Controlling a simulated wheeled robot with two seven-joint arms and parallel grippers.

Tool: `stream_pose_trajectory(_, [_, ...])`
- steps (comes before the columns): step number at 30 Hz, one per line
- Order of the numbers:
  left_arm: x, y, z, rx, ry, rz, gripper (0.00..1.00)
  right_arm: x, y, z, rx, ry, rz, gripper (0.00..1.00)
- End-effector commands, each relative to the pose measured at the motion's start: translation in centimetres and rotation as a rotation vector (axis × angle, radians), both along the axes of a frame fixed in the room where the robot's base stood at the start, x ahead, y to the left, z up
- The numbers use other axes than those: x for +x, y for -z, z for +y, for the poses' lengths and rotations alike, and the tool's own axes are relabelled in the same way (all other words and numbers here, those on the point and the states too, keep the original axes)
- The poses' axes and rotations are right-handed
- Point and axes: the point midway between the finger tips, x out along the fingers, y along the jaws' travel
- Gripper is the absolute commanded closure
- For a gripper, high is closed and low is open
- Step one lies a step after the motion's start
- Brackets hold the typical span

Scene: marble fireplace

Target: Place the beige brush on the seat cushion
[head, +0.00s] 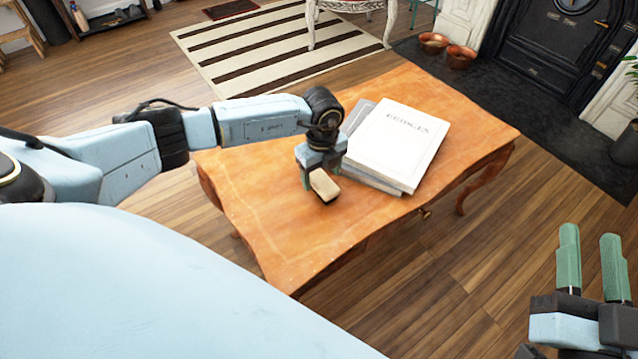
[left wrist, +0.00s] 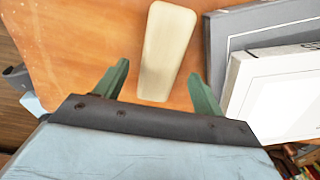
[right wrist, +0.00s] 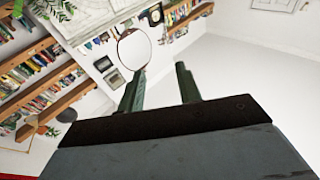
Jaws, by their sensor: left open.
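The beige brush (head: 324,185) is on the wooden table, just at the tips of my left gripper (head: 316,172). In the left wrist view the brush (left wrist: 167,50) is a long pale block, its near end between the two green fingers of my left gripper (left wrist: 160,88). The fingers are apart, with a gap on each side of the brush. My right gripper (head: 592,265) is open and empty, off the table at the lower right. It also shows open in the right wrist view (right wrist: 158,88). A chair (head: 345,8) is cut off at the top; its seat cushion is not clearly visible.
The wooden table (head: 260,240) holds a stack of books (head: 398,145) close to the right of my left gripper. A striped rug (head: 260,55) lies behind. Copper bowls (head: 461,57) stand on the dark hearth (head: 540,115). The table's front left is clear.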

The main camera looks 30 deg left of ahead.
Motion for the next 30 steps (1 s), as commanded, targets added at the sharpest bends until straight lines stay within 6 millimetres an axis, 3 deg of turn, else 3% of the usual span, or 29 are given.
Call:
stream_pose_trajectory(9, [-0.1,2.5,0.1,0.0,0.0,0.001,0.31,-1.4,-3.6,0.2,0.083,-0.013,-0.262,0.65])
stream_pose_trajectory(20, [-0.1,2.7,0.1,0.0,0.0,0.0,0.31,-1.7,-4.3,0.2,0.098,-0.014,-0.309,0.65])
stream_pose_trajectory(30, [-0.1,2.7,0.1,0.0,0.0,0.0,0.73,-1.7,-4.3,0.2,0.098,-0.014,-0.308,0.65])
